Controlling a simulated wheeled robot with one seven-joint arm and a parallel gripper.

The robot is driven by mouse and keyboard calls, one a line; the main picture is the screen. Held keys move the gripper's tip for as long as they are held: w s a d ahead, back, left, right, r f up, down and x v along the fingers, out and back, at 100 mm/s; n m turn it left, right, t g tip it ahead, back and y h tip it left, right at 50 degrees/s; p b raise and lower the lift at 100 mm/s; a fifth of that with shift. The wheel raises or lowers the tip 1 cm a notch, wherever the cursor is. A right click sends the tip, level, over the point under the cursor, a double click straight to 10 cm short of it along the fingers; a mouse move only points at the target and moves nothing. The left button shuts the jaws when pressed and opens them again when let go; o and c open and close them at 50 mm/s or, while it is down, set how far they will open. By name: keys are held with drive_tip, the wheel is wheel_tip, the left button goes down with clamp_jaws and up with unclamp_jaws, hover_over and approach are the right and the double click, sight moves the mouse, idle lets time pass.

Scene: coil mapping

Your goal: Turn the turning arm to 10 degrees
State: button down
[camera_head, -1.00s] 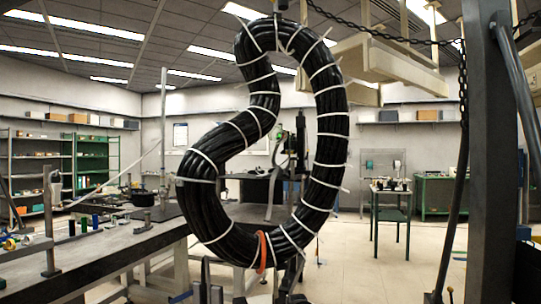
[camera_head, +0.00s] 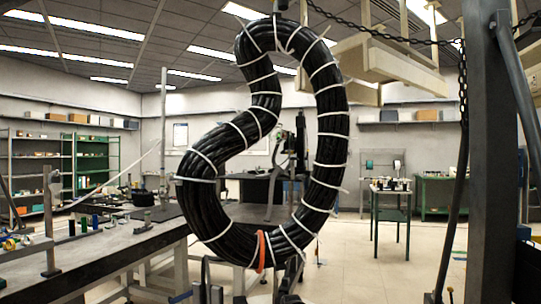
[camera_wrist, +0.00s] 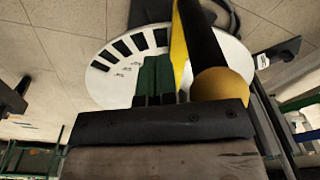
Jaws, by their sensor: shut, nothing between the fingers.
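In the wrist view a white round dial (camera_wrist: 118,84) with a row of black marks lies beyond my gripper. A turning arm, a black bar with a yellow side (camera_wrist: 204,45), crosses the dial from the top and has a yellow ball knob (camera_wrist: 222,86) near my gripper. My gripper (camera_wrist: 155,72) has its green fingers closed together, with nothing between them. The fingers are just left of the bar and knob; I cannot tell whether they touch. The dial's degree figures are too small to read. I cannot make out the dial in the head view.
A large black cable coil (camera_head: 330,130) with white ties hangs in front of the head camera and blocks the middle. A workbench (camera_head: 100,255) stands at left, a dark post (camera_head: 490,170) at right. A small green table (camera_head: 390,192) stands behind on open floor.

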wheel_tip(320, 180, up, 10)
drive_tip(key=s+d, duration=0.1)
drive_tip(key=d, duration=0.1)
drive_tip(key=shift+s+r+g, duration=0.25)
drive_tip(key=shift+s+g, duration=0.05)
drive_tip(key=shift+g, duration=0.1)
idle(1.4)
drive_tip(key=s+d+f+m, duration=0.1)
drive_tip(key=s+d+f, duration=0.3)
drive_tip(key=s+f, duration=0.2)
drive_tip(key=s+d+f+m, duration=0.1)
drive_tip(key=s+d+f, duration=0.4)
drive_tip(key=s, duration=0.5)
drive_tip(key=shift+s+f, duration=0.35)
drive_tip(key=shift+f, duration=0.1)
drive_tip(key=shift+d, duration=0.1)
